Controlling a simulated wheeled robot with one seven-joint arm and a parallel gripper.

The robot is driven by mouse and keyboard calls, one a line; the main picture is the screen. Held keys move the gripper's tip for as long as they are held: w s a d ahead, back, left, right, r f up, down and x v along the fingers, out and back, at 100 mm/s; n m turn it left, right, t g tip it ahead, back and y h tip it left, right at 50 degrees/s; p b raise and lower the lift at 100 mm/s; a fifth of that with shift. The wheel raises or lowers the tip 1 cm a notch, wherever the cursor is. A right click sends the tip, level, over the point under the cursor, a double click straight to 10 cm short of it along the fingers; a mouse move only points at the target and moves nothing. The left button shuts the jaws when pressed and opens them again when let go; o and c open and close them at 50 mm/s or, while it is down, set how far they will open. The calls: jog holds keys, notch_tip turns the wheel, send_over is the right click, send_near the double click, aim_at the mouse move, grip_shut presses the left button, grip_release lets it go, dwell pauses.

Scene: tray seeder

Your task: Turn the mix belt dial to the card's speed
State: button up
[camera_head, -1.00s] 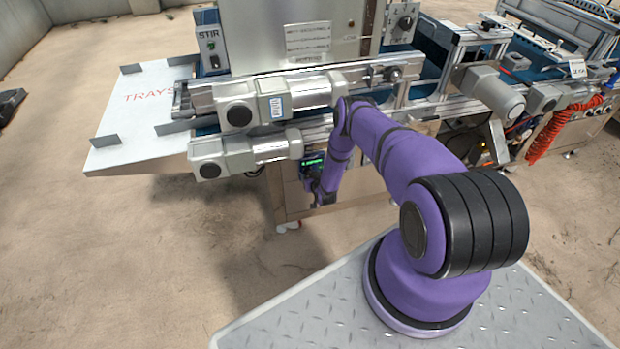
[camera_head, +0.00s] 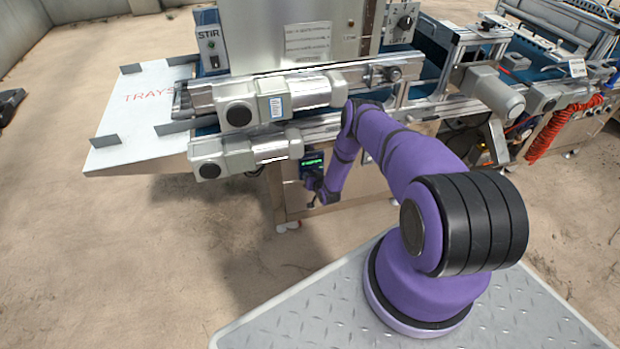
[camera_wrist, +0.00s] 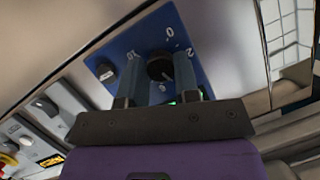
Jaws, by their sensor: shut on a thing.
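The dial (camera_wrist: 160,67) is a black round knob with a light pointer mark, on a blue plate (camera_wrist: 124,46) printed with white numbers. In the wrist view the plate looks tilted; 0 and 2 can be read near the knob, and other marks are partly hidden. My gripper (camera_wrist: 162,72) has one finger on each side of the knob and is shut on it. In the head view my gripper (camera_head: 313,186) is at the machine's lower front, beside a small green-lit display (camera_head: 312,163); the knob is hidden there. No speed card can be read clearly.
Two grey motors (camera_head: 262,103) stick out above my gripper. A STIR switch box (camera_head: 209,45) and another black dial (camera_head: 404,22) are higher up. A small white card (camera_head: 577,68) stands far right.

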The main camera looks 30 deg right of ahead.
jog(key=shift+m+t+y, duration=0.3)
jog(key=shift+m+y, duration=0.2)
jog(key=shift+m, duration=0.4)
jog(key=o, duration=0.9)
jog(key=shift+s+d, duration=0.1)
jog(key=v, duration=1)
jog(key=shift+s+r, duration=0.15)
jog(key=shift+s, duration=0.1)
